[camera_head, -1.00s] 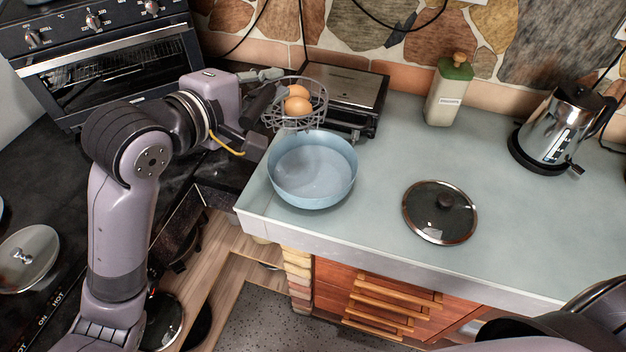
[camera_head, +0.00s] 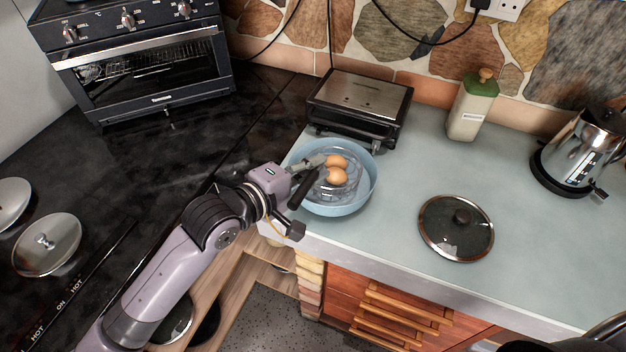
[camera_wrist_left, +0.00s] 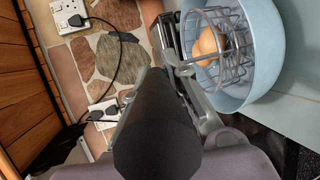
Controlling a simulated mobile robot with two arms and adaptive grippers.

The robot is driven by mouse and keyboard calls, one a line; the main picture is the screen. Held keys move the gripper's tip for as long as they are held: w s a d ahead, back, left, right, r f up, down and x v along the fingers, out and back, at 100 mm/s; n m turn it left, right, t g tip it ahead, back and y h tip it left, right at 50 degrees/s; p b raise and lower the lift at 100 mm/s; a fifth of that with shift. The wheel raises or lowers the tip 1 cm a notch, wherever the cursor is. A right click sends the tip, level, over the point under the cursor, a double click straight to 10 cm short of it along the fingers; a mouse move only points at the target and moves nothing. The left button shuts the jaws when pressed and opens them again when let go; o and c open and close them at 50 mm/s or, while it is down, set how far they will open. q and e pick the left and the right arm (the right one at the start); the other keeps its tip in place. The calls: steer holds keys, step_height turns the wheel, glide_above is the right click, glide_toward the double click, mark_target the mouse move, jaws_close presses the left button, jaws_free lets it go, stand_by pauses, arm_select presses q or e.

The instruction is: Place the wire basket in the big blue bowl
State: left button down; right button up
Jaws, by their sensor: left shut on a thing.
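The big blue bowl (camera_head: 359,202) stands near the left end of the pale counter. The wire basket (camera_head: 320,188), with brown eggs (camera_head: 337,176) in it, is within the bowl's rim in the head view. My left gripper (camera_head: 314,176) reaches over the bowl's left rim and is shut on the basket. In the left wrist view the basket (camera_wrist_left: 232,68) shows beside the fingers, with the bowl (camera_wrist_left: 262,75) around it. I cannot tell whether the basket touches the bowl's bottom.
A toaster-like grill (camera_head: 361,100) stands just behind the bowl. A glass lid (camera_head: 456,228) lies to the right. A green-topped bottle (camera_head: 472,106) and a kettle (camera_head: 578,150) stand farther right. The counter between the bowl and the lid is clear.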

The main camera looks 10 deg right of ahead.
arm_select(q)
step_height(320, 180, down, 3)
steer(key=shift+f, duration=0.15)
steer(key=shift+s+f, duration=0.1)
steer(key=shift+f, duration=0.45)
steer(key=c, duration=1.9)
jaws_free()
steer(key=shift+f, duration=0.15)
steer(key=shift+c, duration=0.2)
steer(key=o, duration=0.4)
steer(key=shift+a, duration=0.1)
steer(key=b+v, duration=0.1)
steer(key=v, duration=1.1)
steer(key=shift+b, duration=0.35)
